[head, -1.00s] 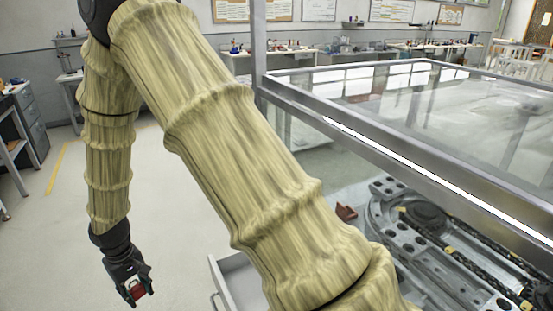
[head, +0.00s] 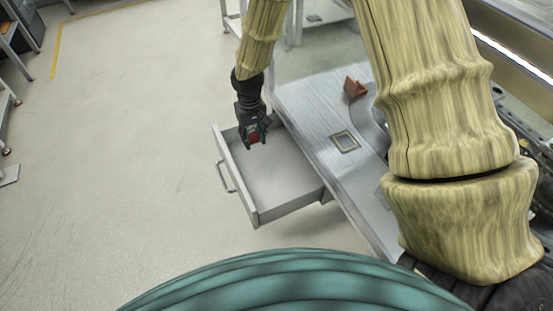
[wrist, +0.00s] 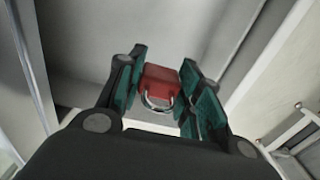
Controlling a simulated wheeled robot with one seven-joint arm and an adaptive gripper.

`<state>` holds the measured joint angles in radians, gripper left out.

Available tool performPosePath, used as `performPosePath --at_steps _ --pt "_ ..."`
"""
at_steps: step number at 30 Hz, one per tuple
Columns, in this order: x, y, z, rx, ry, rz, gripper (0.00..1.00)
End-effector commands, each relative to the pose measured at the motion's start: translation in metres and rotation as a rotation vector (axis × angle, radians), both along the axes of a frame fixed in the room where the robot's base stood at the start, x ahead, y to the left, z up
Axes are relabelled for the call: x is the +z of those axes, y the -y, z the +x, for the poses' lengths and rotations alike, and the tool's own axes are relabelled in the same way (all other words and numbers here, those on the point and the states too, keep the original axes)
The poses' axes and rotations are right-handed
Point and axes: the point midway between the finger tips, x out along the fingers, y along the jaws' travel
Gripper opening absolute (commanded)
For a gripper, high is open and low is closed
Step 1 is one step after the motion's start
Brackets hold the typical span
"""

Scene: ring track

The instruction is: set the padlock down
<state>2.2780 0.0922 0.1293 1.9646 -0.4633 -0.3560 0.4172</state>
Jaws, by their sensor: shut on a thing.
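The padlock (wrist: 161,82) has a red body and a silver shackle. In the wrist view it sits between the two teal-padded fingers of my gripper (wrist: 160,92), which are shut on it. In the head view my gripper (head: 254,136) is over the far end of an open grey drawer (head: 282,177), and the red padlock (head: 255,138) shows at its tip. The drawer floor looks empty. Whether the padlock touches the drawer floor cannot be told.
The drawer pulls out from under a grey metal worktop (head: 305,102). On the worktop are a square frame marking (head: 344,142) and a reddish-brown bracket (head: 354,88). Machinery stands at the right behind my arm.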

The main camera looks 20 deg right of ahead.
Motion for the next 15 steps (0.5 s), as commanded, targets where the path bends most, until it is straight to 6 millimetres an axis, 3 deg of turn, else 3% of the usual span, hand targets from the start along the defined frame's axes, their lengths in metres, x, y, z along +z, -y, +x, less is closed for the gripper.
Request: performPosePath --at_steps 9,15 --pt "-0.041 0.0 -0.001 0.001 -0.001 -0.001 0.1" --pt "-0.05 0.001 0.0 -0.001 0.0 -0.001 0.1"
